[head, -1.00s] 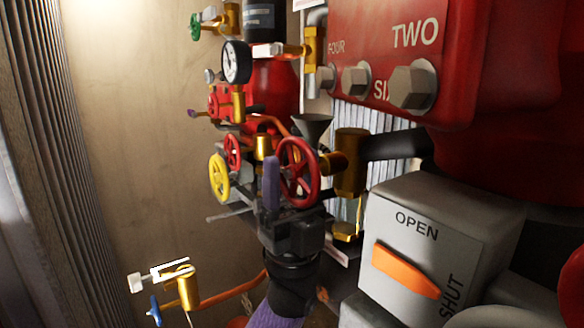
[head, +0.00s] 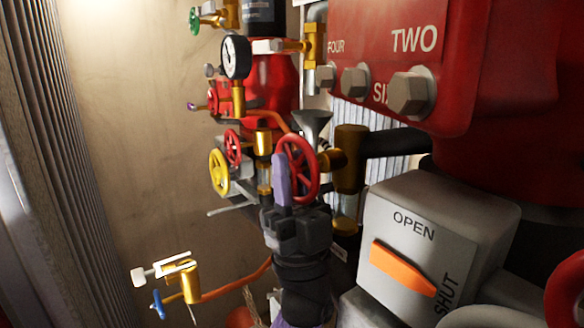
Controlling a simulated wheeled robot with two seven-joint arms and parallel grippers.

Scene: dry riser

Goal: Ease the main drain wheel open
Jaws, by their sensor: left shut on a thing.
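A red handwheel (head: 310,173) stands on a brass valve body (head: 350,158) in the middle of the head view, with its spokes showing. My left gripper (head: 291,180) reaches up from below and is shut on the red wheel at its left and lower rim. One purple finger stands upright in front of the rim and hides part of it. The other finger is mostly hidden behind the wheel and the gripper body. My right gripper is not in view.
A grey box marked OPEN and SHUT with an orange pointer (head: 403,268) sits close at right. A smaller red wheel (head: 232,147), a yellow wheel (head: 218,172) and a pressure gauge (head: 236,57) are at left. A blue-handled brass valve (head: 190,285) is lower left.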

